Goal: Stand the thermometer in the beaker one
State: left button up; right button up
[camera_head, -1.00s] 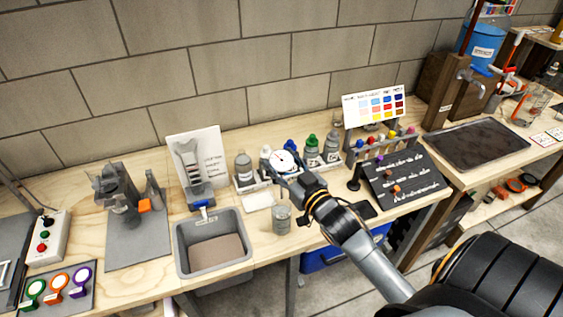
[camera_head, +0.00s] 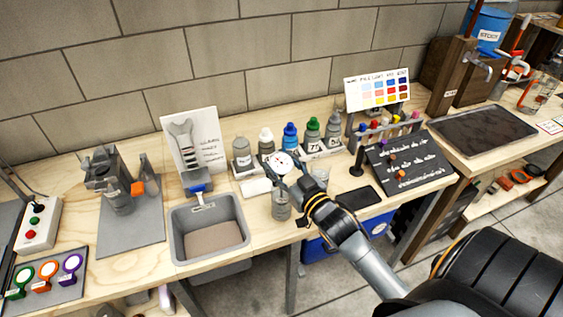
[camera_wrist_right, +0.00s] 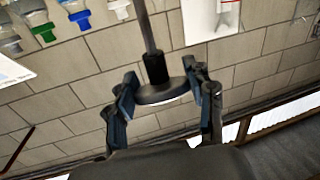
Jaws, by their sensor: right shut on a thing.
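The thermometer has a round white dial (camera_head: 282,162) and a dark stem. My right gripper (camera_head: 287,177) is shut on its dial head. In the right wrist view the gripper's blue-grey pads (camera_wrist_right: 162,95) sit on both sides of the dark dial (camera_wrist_right: 158,92), with the stem (camera_wrist_right: 148,28) running away from the gripper. A clear glass beaker (camera_head: 281,206) stands on the bench directly below the dial in the head view. I cannot tell whether the stem tip is inside it. My left gripper is not in view.
A grey sink (camera_head: 210,228) lies left of the beaker. Capped bottles (camera_head: 290,138) stand behind it. A second glass vessel (camera_head: 320,174) is partly hidden behind my right gripper. A dark flat pad (camera_head: 357,198) and a black sign board (camera_head: 408,163) are to the right.

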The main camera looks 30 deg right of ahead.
aim_at(282, 176)
jog(key=shift+f+b, duration=0.95)
jog(key=shift+f, duration=0.85)
jog(key=o, duration=1.2)
jog(key=shift+o, duration=0.2)
jog(key=s, duration=1.2)
jog(key=shift+a, duration=0.15)
